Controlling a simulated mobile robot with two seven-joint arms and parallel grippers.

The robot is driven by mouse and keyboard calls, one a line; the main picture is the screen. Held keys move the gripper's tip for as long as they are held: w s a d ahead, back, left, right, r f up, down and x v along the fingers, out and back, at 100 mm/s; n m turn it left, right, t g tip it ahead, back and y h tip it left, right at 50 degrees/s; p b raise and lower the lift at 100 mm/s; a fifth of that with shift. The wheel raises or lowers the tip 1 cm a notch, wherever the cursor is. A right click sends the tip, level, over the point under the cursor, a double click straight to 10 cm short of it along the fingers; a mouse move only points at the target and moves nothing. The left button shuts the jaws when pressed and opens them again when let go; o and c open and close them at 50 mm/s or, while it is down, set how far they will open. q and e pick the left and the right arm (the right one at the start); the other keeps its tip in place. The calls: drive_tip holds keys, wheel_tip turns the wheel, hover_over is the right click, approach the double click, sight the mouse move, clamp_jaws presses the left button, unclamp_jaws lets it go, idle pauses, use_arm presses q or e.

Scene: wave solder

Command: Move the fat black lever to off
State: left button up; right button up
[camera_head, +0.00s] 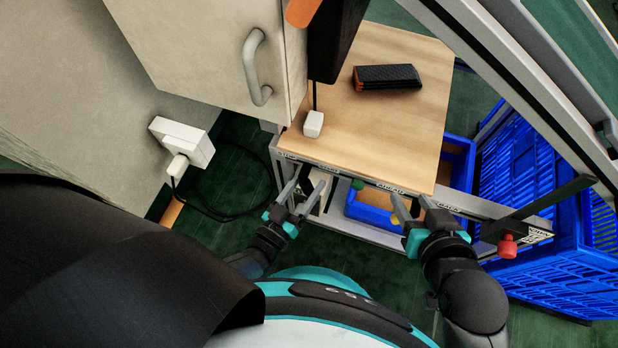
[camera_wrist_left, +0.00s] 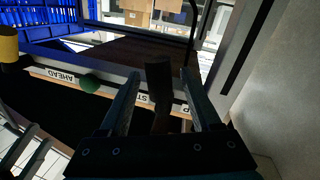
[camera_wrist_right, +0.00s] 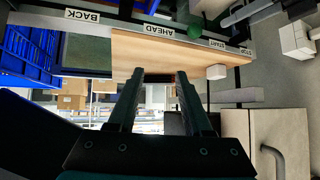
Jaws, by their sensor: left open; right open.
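A broad black lever (camera_wrist_left: 158,76) stands up between the fingertips of my left gripper (camera_wrist_left: 161,86) in the left wrist view. It is beside a label on the rail that reads partly "ST"; contact with the fingers cannot be told. In the head view my left gripper (camera_head: 301,190) is open at the left end of the labelled rail (camera_head: 330,170), and the lever is hard to make out there. My right gripper (camera_head: 410,203) is open and empty by the rail's middle, near the yellow knob (camera_head: 395,219). No "off" label is legible.
A green knob (camera_head: 357,184) sits on the rail between the grippers. A long dark bar (camera_head: 550,198) and red knob (camera_head: 507,246) are at the right. A wooden top (camera_head: 400,130) carries a black case (camera_head: 386,77). A cabinet (camera_head: 200,45) and blue crates (camera_head: 530,170) flank it.

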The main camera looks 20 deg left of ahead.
use_arm(q)
clamp_jaws()
idle(0.5)
